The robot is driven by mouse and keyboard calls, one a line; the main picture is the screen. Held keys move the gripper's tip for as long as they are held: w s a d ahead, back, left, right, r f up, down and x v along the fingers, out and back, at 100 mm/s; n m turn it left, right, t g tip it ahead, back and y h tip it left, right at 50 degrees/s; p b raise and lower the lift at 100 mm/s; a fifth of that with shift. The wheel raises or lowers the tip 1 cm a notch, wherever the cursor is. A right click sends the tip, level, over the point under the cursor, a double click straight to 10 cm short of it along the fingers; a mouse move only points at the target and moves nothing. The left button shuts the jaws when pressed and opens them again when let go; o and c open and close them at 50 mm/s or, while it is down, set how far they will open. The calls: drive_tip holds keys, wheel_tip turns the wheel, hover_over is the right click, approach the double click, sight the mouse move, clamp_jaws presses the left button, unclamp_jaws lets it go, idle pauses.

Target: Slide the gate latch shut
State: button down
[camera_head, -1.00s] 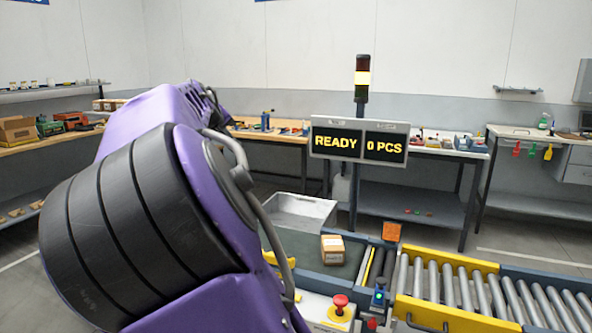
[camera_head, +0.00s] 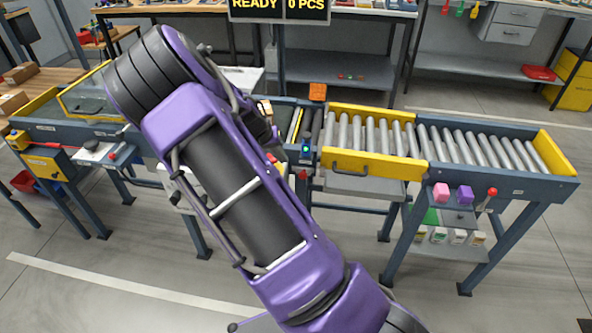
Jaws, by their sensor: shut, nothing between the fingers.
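A yellow panel (camera_head: 385,163), which looks like the gate, stands upright along the near side of the roller conveyor in the middle. A dark bar handle (camera_head: 350,171) is on its front face. I cannot pick out the latch for sure, nor tell its position. My purple arm crosses the left and middle of the view, and its far end folds back down just left of the panel. My gripper cannot be made out; the arm hides that area.
The roller conveyor (camera_head: 480,147) runs right, with a red-knobbed lever (camera_head: 490,195) and pink (camera_head: 441,193) and purple (camera_head: 465,195) blocks at its front. A control post with a blue-green lit button (camera_head: 306,149) stands left of the panel. Floor in front is clear.

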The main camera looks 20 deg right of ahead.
sight(304, 170)
drive_tip(key=b+x, duration=0.1)
drive_tip(key=x, duration=0.9)
drive_tip(key=shift+w, duration=0.1)
drive_tip(key=shift+d, duration=0.1)
drive_tip(key=shift+s+d, duration=0.5)
drive_tip(key=shift+d, duration=0.15)
drive_tip(key=shift+s+d, duration=0.5)
drive_tip(key=shift+d, duration=0.2)
drive_tip(key=shift+r, duration=0.25)
